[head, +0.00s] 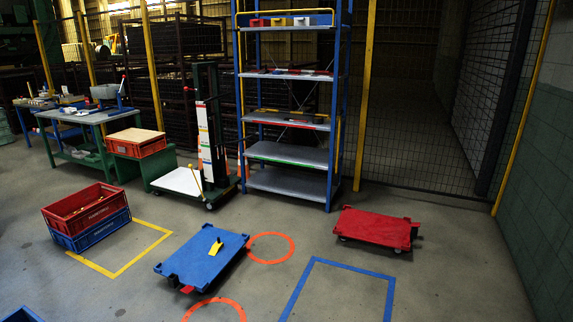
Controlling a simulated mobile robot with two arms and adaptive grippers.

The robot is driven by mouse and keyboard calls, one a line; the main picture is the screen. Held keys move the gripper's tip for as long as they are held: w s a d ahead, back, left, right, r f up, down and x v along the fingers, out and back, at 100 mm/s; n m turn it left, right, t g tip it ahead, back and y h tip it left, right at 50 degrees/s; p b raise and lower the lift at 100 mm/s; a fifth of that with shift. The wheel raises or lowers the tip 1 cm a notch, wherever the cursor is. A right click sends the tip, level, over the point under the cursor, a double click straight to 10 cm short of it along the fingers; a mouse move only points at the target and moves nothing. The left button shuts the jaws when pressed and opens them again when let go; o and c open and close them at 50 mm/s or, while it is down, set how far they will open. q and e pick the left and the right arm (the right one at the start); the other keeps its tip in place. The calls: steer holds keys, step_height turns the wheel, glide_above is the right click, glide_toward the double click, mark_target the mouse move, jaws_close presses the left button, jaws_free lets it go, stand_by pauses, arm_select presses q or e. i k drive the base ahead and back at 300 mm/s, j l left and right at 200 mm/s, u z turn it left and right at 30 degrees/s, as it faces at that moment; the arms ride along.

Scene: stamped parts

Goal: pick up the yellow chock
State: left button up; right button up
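A small yellow chock (215,248) lies on top of the blue dolly (189,270), right of the middle of its deck. A dark part shows at its upper end, too small to make out. The dolly stands on the floor, left of centre in the head view. Neither of my grippers is in view.
A red dolly (377,228) stands to the right. Stacked red (84,207) and blue (93,236) crates stand left. A lift truck (208,140), blue shelf rack (288,151) and workbench (90,116) stand behind. Floor inside the blue outline (341,265) is clear.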

mark_target(217, 246)
steer(key=i, duration=0.65)
steer(key=i+u, duration=0.15)
steer(key=i, duration=0.5)
steer(key=i+l, duration=0.2)
steer(key=i, duration=0.45)
steer(key=j+u, duration=0.05)
